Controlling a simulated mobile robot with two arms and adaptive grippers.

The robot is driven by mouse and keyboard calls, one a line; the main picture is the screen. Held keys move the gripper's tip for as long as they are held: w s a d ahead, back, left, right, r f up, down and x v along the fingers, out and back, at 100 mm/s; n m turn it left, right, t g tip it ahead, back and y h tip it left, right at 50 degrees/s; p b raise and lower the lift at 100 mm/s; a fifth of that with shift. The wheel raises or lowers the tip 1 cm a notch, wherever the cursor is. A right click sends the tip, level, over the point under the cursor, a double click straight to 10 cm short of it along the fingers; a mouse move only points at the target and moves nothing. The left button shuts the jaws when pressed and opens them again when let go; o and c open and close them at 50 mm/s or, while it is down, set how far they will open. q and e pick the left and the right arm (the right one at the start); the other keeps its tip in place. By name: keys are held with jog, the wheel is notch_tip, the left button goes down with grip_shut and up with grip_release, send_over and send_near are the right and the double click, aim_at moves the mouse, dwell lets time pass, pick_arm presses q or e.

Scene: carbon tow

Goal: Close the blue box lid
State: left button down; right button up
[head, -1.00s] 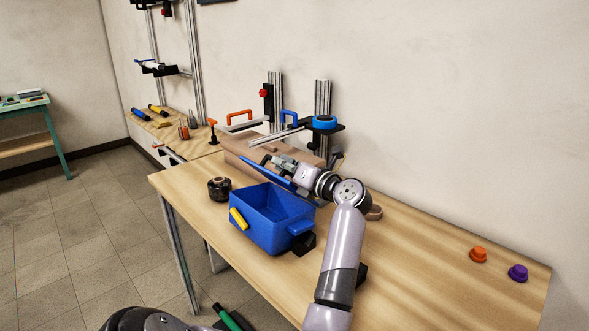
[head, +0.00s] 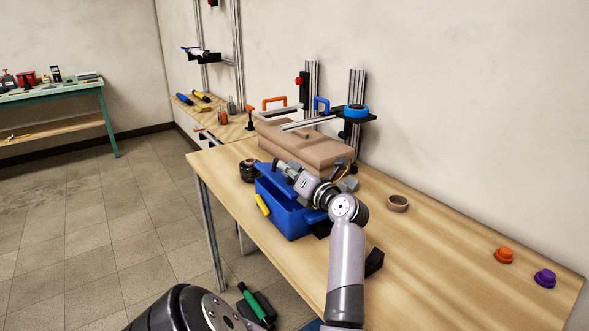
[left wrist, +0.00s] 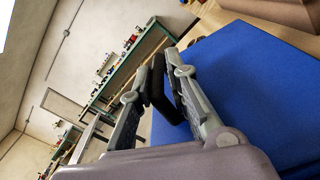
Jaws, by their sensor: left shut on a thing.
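The blue box (head: 290,221) stands on the wooden table, with a yellow handle (head: 262,205) on its near-left side. In the left wrist view the lid (left wrist: 240,85) is a broad flat blue surface beside the fingers (left wrist: 160,90). My right gripper is not in view.
A dark spool (head: 249,171) stands left of the box. Brown cartons (head: 305,145) are behind it. A brown tape ring (head: 397,203), an orange knob (head: 504,255) and a purple knob (head: 545,278) lie to the right. The table's right half is mostly clear.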

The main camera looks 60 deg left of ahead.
pick_arm(q)
jog(key=shift+f, duration=0.35)
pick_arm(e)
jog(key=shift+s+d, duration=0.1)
pick_arm(q)
jog(key=c, duration=1.8)
grip_release()
jog(key=shift+c, duration=0.2)
jog(key=shift+o, duration=0.9)
jog(key=shift+w+r, duration=0.1)
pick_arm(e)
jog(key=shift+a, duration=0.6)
pick_arm(q)
jog(key=shift+r, duration=0.1)
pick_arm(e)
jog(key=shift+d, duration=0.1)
